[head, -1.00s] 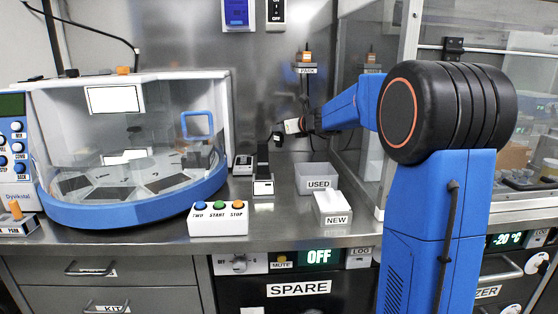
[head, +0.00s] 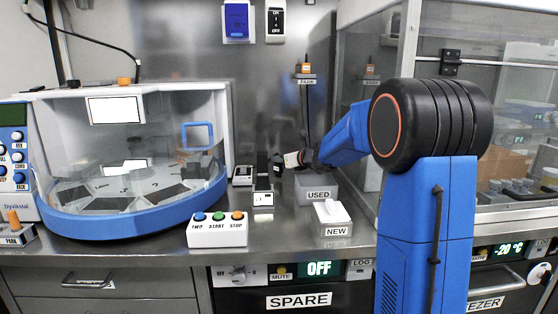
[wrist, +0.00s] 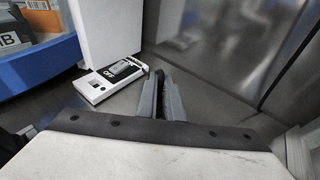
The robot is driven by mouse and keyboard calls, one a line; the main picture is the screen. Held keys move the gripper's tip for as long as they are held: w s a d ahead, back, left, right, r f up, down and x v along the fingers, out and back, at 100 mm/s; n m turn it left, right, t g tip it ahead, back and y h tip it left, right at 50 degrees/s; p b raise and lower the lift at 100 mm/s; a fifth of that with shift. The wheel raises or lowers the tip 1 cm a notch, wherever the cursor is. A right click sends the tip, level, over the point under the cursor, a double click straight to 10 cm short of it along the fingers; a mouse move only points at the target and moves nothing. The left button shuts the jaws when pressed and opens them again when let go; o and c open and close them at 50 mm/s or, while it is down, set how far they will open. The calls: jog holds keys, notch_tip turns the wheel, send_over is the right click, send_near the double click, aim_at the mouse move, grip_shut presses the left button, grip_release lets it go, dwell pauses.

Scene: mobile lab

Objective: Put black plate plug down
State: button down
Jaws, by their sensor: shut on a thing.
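My gripper (head: 278,164) is low over the back of the steel counter, just right of a slim black upright block (head: 262,171) on a white-fronted base. In the wrist view my gripper (wrist: 162,92) has its two grey fingers close together, with a thin dark sliver between the tips. I take this to be the black plate plug (wrist: 160,76); most of it is hidden by the fingers. The head view is too small to tell it from the dark fingertips, or whether it touches the counter.
A white device marked OFF (wrist: 110,79) lies left of the fingers. The USED bin (head: 318,194) and NEW box (head: 334,229) are right of the block. A button box (head: 218,229) and a blue-rimmed clear-fronted machine (head: 130,221) are left. Glass cabinet (head: 425,140) at right.

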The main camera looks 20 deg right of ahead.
jog(key=shift+f, duration=0.6)
jog(key=c, duration=1.9)
grip_release()
jog(key=shift+f, duration=0.1)
jog(key=shift+r, duration=0.3)
jog(key=r+v, duration=0.1)
jog(key=v, duration=1.1)
jog(key=shift+a, duration=0.1)
